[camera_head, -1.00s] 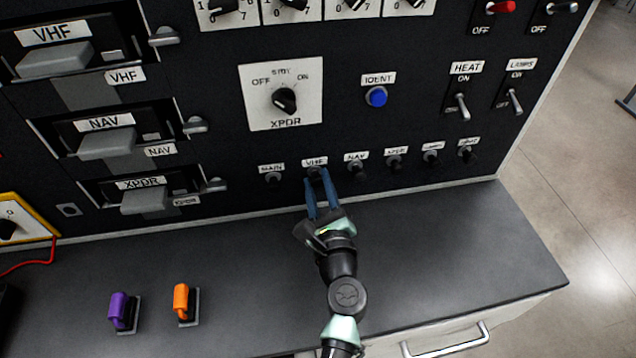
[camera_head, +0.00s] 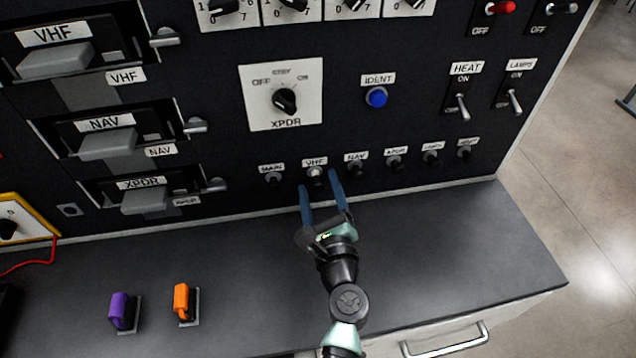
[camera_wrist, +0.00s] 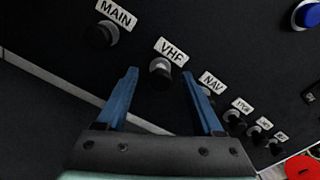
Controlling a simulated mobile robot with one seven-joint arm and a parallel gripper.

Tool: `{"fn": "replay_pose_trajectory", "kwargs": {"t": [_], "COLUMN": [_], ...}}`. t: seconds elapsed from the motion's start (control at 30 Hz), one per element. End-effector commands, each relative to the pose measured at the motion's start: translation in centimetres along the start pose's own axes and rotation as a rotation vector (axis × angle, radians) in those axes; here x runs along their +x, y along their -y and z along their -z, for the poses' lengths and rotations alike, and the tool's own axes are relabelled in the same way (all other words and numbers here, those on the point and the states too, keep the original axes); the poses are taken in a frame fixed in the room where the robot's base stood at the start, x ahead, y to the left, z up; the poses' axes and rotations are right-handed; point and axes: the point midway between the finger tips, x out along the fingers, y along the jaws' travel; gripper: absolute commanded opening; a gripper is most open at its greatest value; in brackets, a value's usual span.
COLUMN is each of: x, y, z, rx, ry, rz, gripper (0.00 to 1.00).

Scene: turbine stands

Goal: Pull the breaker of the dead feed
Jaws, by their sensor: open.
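A row of black breaker knobs runs along the bottom of the panel, labelled MAIN (camera_head: 273,177), VHF (camera_head: 316,173), NAV (camera_head: 356,169), then XPDR (camera_head: 394,162) and others. In the wrist view the VHF breaker (camera_wrist: 160,70) shows a pale band around its stem that the dark MAIN knob (camera_wrist: 101,36) does not show; it seems to stand further out. My gripper (camera_head: 318,181) is open, its blue fingers on either side of the VHF breaker and apart from it. Nothing is held.
Purple (camera_head: 120,311) and orange (camera_head: 182,301) handled pieces lie on the dark bench (camera_head: 420,260). Radio units fill the panel's left side. The XPDR dial (camera_head: 285,100), blue IDENT button (camera_head: 376,97) and HEAT switch (camera_head: 462,106) sit above the breakers. The bench's right side is clear.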

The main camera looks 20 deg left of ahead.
Motion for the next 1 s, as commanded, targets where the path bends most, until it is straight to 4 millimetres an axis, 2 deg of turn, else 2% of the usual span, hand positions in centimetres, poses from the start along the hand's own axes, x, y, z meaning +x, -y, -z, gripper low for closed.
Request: {"fn": "replay_pose_trajectory", "kwargs": {"t": [0.37, 1.0], "x": [-0.3, -5.4], "y": [0.0, 0.0], "z": [0.0, 0.1], "rx": [0.001, 0.000], "ry": [-0.001, -0.002], "rz": [0.001, 0.001], "gripper": [0.78, 0.78]}}
